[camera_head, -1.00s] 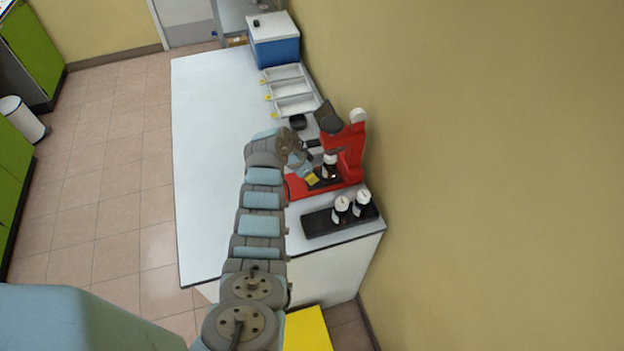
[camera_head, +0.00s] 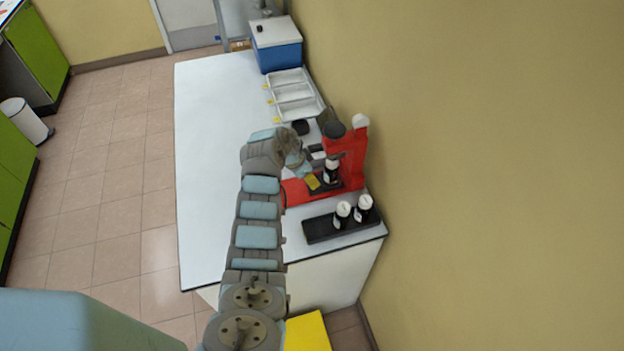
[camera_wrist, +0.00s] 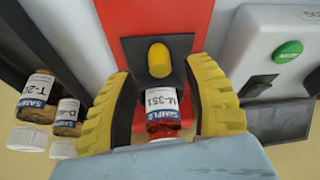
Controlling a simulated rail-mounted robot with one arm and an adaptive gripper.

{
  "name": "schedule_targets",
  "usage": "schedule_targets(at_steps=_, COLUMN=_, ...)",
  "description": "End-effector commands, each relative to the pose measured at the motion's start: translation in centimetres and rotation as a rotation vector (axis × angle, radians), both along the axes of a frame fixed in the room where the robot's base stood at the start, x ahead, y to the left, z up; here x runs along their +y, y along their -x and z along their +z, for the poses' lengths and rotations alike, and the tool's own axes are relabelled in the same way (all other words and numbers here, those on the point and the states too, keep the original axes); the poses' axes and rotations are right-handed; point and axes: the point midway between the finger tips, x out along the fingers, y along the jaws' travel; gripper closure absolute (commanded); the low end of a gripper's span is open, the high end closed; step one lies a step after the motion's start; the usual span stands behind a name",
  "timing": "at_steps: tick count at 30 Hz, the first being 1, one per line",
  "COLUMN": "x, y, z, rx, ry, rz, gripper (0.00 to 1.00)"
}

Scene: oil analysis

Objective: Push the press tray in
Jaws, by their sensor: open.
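The press tray (camera_wrist: 182,69) shows in the wrist view as a dark plate with a rounded yellow handle (camera_wrist: 159,61) on the red press base (camera_wrist: 106,19). A sample bottle (camera_wrist: 161,97) with a label reading M-351 is at the tray, between my fingers in the picture. My gripper (camera_wrist: 158,76) is open, its yellow ribbed fingers spread on both sides of the bottle and handle. I cannot tell whether they touch anything. In the head view the red press (camera_head: 349,158) stands by the wall, with the yellow handle (camera_head: 312,182) in front and my gripper (camera_head: 305,168) beside it.
A black rack (camera_head: 318,230) with two bottles (camera_head: 343,211) stands near the bench's front edge. A grey device with a green button (camera_wrist: 288,51) is to the right in the wrist view. White trays (camera_head: 294,92) and a blue box (camera_head: 279,57) lie farther back. The bench's left side is clear.

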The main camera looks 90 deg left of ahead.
Motion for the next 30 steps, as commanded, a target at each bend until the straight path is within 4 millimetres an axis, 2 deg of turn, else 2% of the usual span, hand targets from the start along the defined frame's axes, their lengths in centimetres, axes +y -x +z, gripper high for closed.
schedule_targets(at_steps=12, x=-0.8, y=2.0, z=5.4, rx=0.001, ry=-0.006, rz=0.0, gripper=0.5)
schedule_targets(at_steps=18, x=-1.2, y=2.7, z=7.5, rx=-0.001, ry=0.0, rz=-0.001, gripper=0.5)
schedule_targets(at_steps=23, x=-1.4, y=3.0, z=8.3, rx=-0.001, ry=-0.002, rz=-0.002, gripper=0.5)
schedule_targets(at_steps=30, x=-1.5, y=3.0, z=8.4, rx=-0.001, ry=0.001, rz=-0.002, gripper=0.5)
